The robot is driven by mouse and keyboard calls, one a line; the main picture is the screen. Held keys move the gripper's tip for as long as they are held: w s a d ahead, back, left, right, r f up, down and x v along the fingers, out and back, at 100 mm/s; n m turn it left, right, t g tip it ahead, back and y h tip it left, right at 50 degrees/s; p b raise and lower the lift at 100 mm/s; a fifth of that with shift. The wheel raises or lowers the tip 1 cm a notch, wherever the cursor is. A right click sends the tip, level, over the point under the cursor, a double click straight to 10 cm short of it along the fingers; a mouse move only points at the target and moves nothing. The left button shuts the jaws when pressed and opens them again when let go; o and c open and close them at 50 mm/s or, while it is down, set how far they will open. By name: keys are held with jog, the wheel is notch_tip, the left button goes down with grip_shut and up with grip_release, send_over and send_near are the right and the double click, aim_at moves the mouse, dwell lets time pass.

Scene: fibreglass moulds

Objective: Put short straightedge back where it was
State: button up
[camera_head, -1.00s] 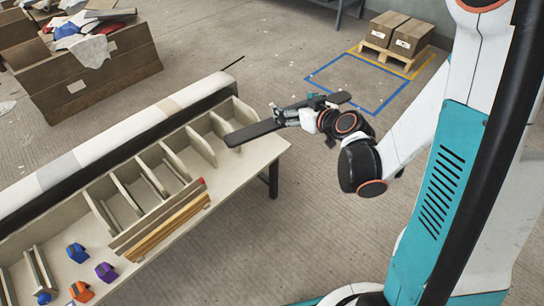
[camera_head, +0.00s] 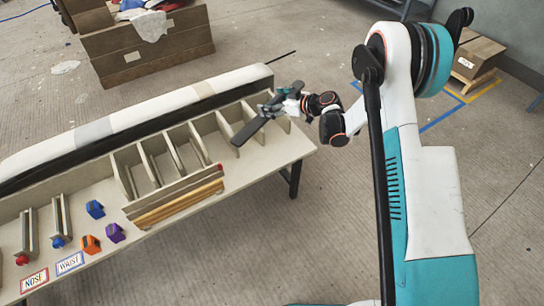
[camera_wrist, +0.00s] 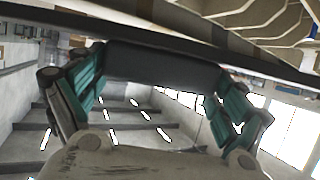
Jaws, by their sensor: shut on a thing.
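The short straightedge (camera_head: 250,130) is a dark, flat bar held in my gripper (camera_head: 282,99). Its near end points down and left over the right end of the rack on the bench. In the wrist view the straightedge (camera_wrist: 165,68) runs crosswise between the two teal-padded fingers, which are closed on it. The rack (camera_head: 190,157) has upright dividers forming several slots, and the slots at the right look empty. I cannot tell whether the bar touches a divider.
Wooden and red-ended strips (camera_head: 178,200) lie along the rack's front. Blue, orange and purple blocks (camera_head: 115,233) and labelled cards (camera_head: 69,263) are at the bench's left. A brown crate (camera_head: 150,50) stands behind on open floor.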

notch_tip(320, 180, down, 20)
jog(key=b, duration=0.6)
jog(key=shift+r+b, duration=0.15)
jog(key=shift+b, duration=0.15)
jog(key=o, duration=1.1)
jog(key=shift+f, duration=0.2)
jog(key=p+v, duration=0.4)
jog(key=v, duration=0.8)
jog(key=shift+r, duration=0.2)
